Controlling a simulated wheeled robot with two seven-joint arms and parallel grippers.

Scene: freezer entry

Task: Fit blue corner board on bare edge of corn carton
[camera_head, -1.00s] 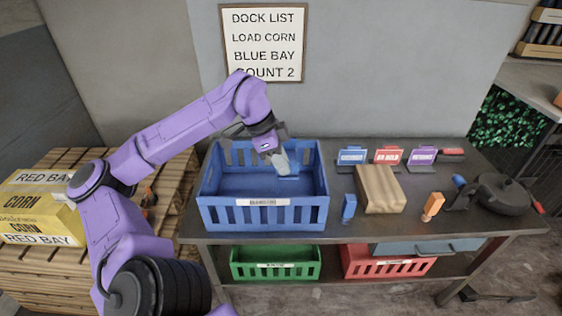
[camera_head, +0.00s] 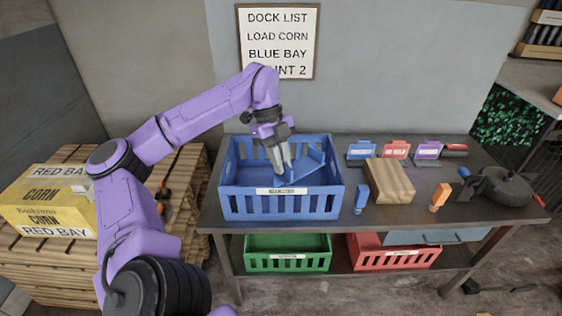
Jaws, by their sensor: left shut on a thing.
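The yellow corn carton (camera_head: 50,205) lies on a wooden pallet at the left, with white RED BAY labels and CORN print; my left arm hides its right end. A blue crate (camera_head: 281,204) stands on the table. My left gripper (camera_head: 283,168) points down into it, its fingers shut on a blue corner board (camera_head: 314,159). The board looks tilted inside the crate, its right part near the crate's right wall. Blue on blue makes its lower edge hard to tell. My right gripper is out of view.
A wooden block (camera_head: 389,181) stands right of the crate, between a small blue item (camera_head: 361,199) and an orange one (camera_head: 440,197). Blue, red and purple signs stand behind. A dark pan (camera_head: 503,187) is at the right. Green (camera_head: 287,253) and red (camera_head: 395,253) crates sit below.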

